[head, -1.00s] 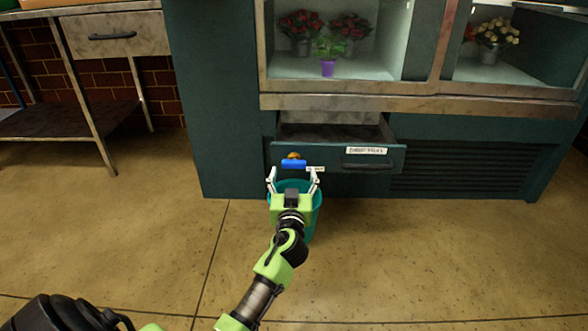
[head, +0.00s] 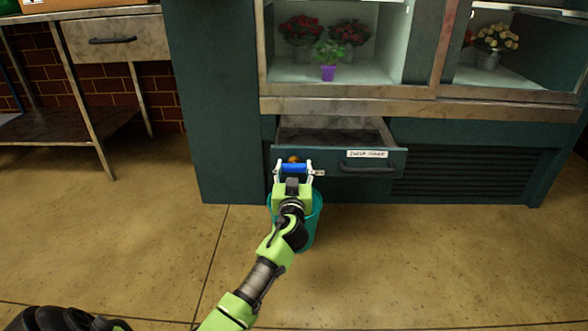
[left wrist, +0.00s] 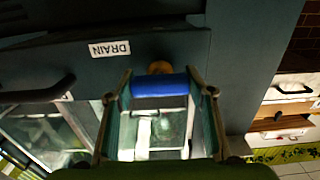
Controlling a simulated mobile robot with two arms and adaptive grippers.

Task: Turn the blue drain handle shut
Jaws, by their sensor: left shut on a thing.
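The blue drain handle (head: 293,168) is on the front of the pulled-out drawer (head: 335,160), left of its black pull. It lies crosswise on a brass valve (head: 293,158). My left gripper (head: 294,170) is shut on the handle, one finger at each end. In the left wrist view the blue handle (left wrist: 160,86) spans the gap between the fingers, with the brass valve (left wrist: 159,67) behind it and a "DRAIN" label (left wrist: 109,48) beside it. My right gripper is not in view.
A teal bucket (head: 314,222) stands on the floor below the handle, partly hidden by my left gripper. Potted flowers (head: 302,30) stand in the cabinet above. A metal table (head: 110,35) is at the left. The floor around is clear.

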